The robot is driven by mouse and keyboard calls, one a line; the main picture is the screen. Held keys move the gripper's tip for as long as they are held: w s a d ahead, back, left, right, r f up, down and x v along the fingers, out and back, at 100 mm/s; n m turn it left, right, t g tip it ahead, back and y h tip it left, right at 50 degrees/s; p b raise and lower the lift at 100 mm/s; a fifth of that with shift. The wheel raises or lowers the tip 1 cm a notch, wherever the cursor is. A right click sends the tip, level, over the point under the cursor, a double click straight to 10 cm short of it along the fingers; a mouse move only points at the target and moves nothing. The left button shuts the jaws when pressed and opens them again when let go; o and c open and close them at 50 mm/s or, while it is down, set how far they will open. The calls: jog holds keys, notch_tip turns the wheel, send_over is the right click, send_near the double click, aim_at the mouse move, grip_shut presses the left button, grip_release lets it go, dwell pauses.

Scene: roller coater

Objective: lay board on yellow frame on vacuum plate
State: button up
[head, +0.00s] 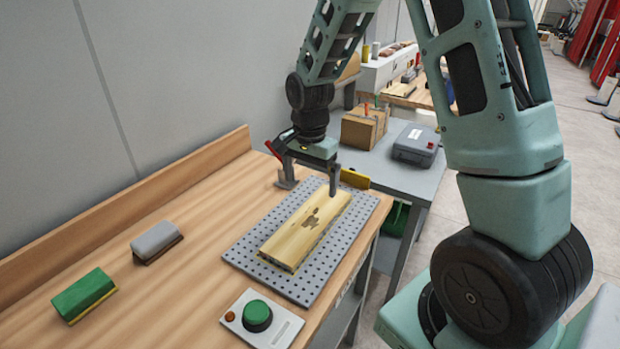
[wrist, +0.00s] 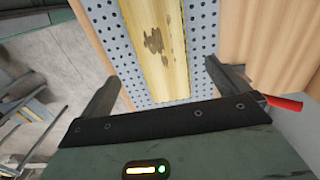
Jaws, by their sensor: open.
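A pale yellow wooden board (head: 306,226) with dark patches lies lengthwise on the grey perforated vacuum plate (head: 236,255). It also shows in the wrist view (wrist: 157,65), with plate holes visible along both sides. My gripper (head: 312,184) is open at the far end of the board. In the wrist view its two fingers (wrist: 162,75) stand wide apart, one on each side of the board's line, with nothing between them gripped. Whether the fingertips touch the plate cannot be told.
A grey block (head: 157,240) and a green block (head: 84,295) lie on the wooden bench left of the plate. A control box with a green button (head: 257,315) sits in front. A side table holds a cardboard box (head: 362,128) and a grey case (head: 415,146).

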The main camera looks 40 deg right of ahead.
jog(key=s+a+r+n, duration=0.3)
jog(key=s+a+n, duration=0.2)
jog(key=a, duration=0.4)
jog(key=s+a+r+n, duration=0.35)
jog(key=a+n, duration=0.25)
jog(key=a, duration=0.3)
jog(key=s+a+n, duration=0.3)
jog(key=s+n, duration=0.2)
jog(key=s, duration=0.3)
jog(key=s+a+n, duration=0.3)
jog(key=s+n, duration=0.2)
jog(key=s, duration=0.2)
jog(key=shift+s+a+r+n+y, duration=0.25)
jog(key=shift+s+r+n+y, duration=0.05)
jog(key=shift+s+r+n, duration=0.1)
